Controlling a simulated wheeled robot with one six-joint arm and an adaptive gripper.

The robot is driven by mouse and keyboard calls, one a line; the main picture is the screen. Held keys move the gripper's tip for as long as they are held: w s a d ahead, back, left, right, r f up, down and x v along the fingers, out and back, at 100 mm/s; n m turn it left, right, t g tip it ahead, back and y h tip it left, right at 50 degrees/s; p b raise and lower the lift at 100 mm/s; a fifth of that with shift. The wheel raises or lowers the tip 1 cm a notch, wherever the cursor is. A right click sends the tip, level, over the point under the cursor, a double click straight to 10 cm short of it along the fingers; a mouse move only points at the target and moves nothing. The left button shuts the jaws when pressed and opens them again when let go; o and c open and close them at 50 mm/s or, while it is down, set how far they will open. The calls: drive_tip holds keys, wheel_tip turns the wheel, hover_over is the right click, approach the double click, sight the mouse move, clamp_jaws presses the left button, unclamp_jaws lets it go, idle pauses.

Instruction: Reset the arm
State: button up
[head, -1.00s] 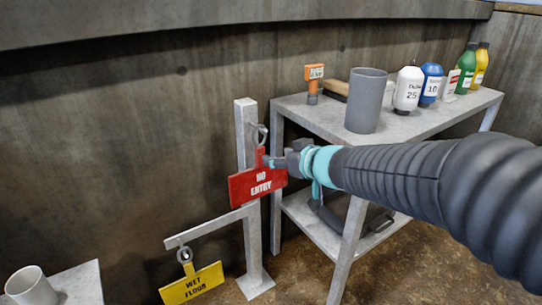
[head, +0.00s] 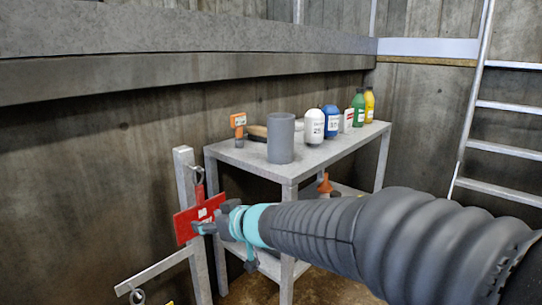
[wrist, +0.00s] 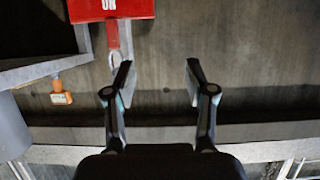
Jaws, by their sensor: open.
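The red NO ENTRY sign (head: 184,224) hangs by its strap and ring on the grey post (head: 186,190) at the left of the head view. My gripper (head: 203,228) appears in front of the sign's right part and hides some of it. In the wrist view, which looks upside down, my gripper (wrist: 158,78) has its two fingers apart with only bare wall between them. The red sign (wrist: 110,8) is at the top there, and its ring (wrist: 115,58) shows close beside the left fingertip. I cannot tell if they touch.
A grey table (head: 240,154) right of the post bears a grey cylinder (head: 281,138), an orange-topped tool (head: 238,126) and several bottles (head: 332,120). A lower arm of the post (head: 150,270) reaches left with a ring on it. A ladder (head: 468,130) stands at the right.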

drive_tip(key=d+f+m+h, duration=0.1)
drive_tip(key=d+f+h, duration=0.15)
drive_tip(key=d, duration=0.35)
drive_tip(key=s+d+f+m+h, duration=0.1)
drive_tip(key=d+f+h, duration=0.1)
drive_tip(key=d+h, duration=0.25)
drive_tip(key=d+f+m+h, duration=0.1)
drive_tip(key=d+f+h, duration=0.1)
drive_tip(key=d, duration=0.4)
drive_tip(key=s+d+m+g, duration=0.1)
drive_tip(key=s+d, duration=0.3)
drive_tip(key=s, duration=0.4)
drive_tip(key=s+d+m+g, duration=0.1)
drive_tip(key=s+d+m, duration=0.2)
drive_tip(key=s+d, duration=0.2)
drive_tip(key=s+d+m+g+h, duration=0.1)
drive_tip(key=s+d+m, duration=0.2)
drive_tip(key=s, duration=0.8)
drive_tip(key=shift+d, duration=0.7)
